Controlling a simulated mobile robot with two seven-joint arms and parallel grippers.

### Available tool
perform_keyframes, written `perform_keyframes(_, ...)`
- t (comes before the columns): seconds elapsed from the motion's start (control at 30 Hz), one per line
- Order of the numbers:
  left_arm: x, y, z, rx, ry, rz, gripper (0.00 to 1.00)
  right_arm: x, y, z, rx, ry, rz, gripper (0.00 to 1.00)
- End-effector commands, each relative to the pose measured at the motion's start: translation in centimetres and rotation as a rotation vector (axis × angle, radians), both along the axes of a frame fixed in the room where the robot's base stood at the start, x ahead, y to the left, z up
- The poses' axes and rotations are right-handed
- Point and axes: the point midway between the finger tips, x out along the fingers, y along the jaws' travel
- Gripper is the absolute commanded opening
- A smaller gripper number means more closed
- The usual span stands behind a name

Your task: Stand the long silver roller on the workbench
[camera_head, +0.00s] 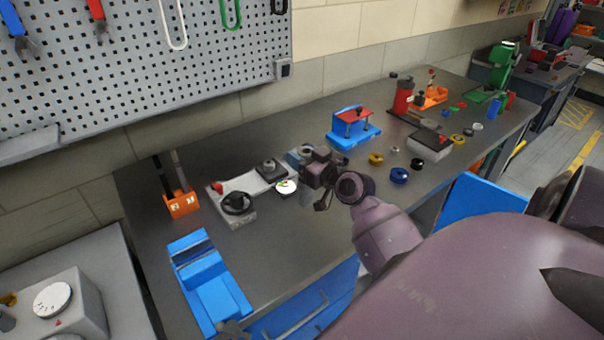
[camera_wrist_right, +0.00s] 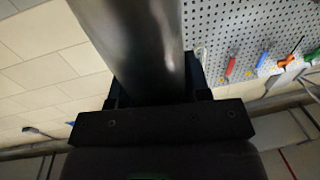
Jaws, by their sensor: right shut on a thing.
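The long silver roller (camera_wrist_right: 130,40) fills the upper middle of the right wrist view as a wide, smooth metal cylinder. It sits between the dark fingers of my right gripper, which is shut on it. Its far end runs out of that view. In the head view my right gripper (camera_head: 318,174) is over the middle of the grey workbench (camera_head: 285,240). I cannot clearly make out the roller there, nor whether it touches the bench. My left gripper is not in view.
Near the gripper are a white dial (camera_head: 286,187) and a grey device with a black handwheel (camera_head: 237,204). A blue vise (camera_head: 210,285) stands at front left, an orange tool holder (camera_head: 183,204) behind it. A blue fixture (camera_head: 352,128) and several small coloured parts lie right. The front middle is bare.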

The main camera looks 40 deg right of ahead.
Motion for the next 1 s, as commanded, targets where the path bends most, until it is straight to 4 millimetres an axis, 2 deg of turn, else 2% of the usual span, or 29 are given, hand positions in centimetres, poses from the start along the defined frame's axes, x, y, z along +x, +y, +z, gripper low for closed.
perform_keyframes(0.17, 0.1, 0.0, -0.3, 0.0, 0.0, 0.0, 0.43, 0.0, 0.0, -1.1, 0.0, -0.001, 0.0, 0.0)
perform_keyframes(0.33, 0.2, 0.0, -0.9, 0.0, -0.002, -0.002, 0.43, 0.0, 0.0, -3.6, 0.0, 0.001, 0.0, 0.0)
perform_keyframes(0.47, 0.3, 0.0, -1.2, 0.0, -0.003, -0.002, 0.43, 0.0, 0.0, -4.8, 0.001, 0.0, 0.0, 0.0)
perform_keyframes(0.77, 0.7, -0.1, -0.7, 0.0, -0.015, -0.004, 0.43, 0.0, 0.0, -4.9, -0.002, -0.002, 0.0, 0.0)
perform_keyframes(0.93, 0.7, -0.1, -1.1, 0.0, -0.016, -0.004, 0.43, 0.0, 0.0, -5.3, -0.002, -0.002, 0.0, 0.0)
perform_keyframes(0.97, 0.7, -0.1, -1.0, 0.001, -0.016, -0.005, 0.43, 0.0, 0.0, -5.3, -0.001, 0.0, 0.0, 0.48)
perform_keyframes(1.0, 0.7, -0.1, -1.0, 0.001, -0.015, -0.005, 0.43, 0.0, 0.0, -5.2, -0.001, 0.0, 0.0, 0.54)
